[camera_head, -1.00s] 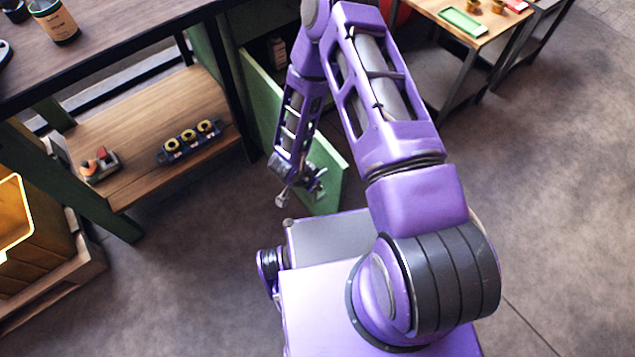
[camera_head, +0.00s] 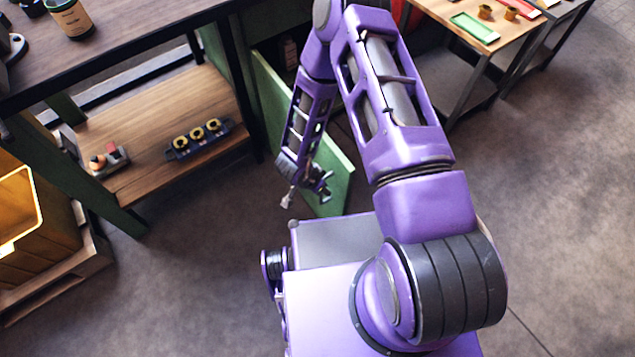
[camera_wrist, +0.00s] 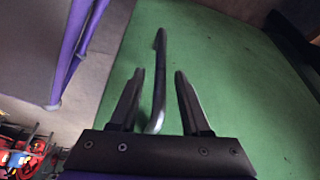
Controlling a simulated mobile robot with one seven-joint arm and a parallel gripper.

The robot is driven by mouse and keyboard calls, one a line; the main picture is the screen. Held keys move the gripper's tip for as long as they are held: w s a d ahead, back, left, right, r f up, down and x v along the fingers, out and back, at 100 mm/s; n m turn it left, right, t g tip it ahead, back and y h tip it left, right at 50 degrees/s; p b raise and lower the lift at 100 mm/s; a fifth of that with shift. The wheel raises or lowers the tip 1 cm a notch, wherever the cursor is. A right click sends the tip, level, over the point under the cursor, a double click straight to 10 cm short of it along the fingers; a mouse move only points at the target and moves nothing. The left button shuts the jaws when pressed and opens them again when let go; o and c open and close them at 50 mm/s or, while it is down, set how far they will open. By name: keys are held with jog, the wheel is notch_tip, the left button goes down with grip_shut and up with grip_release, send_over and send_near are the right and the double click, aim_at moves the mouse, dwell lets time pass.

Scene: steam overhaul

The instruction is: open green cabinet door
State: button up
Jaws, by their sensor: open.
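The green cabinet door (camera_head: 334,178) stands swung out from the cabinet under the workbench, partly behind my arm in the head view. In the wrist view the green panel (camera_wrist: 225,75) fills much of the picture, with a grey bar handle (camera_wrist: 159,75) on it. My gripper (camera_wrist: 160,88) is open, one finger on each side of the handle. The handle's lower end lies between the fingers, nearer the left one; I cannot tell whether they touch. In the head view my gripper (camera_head: 305,195) is small, close against the door's face.
A workbench (camera_head: 130,45) with a lower wooden shelf (camera_head: 150,115) stands at the left. A yellow bin (camera_head: 25,225) is at the far left. A small table (camera_head: 440,20) stands at the upper right. The floor at the right is clear.

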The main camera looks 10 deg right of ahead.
jog(key=p+v, duration=0.4)
jog(key=v, duration=1.3)
jog(key=shift+r, duration=0.15)
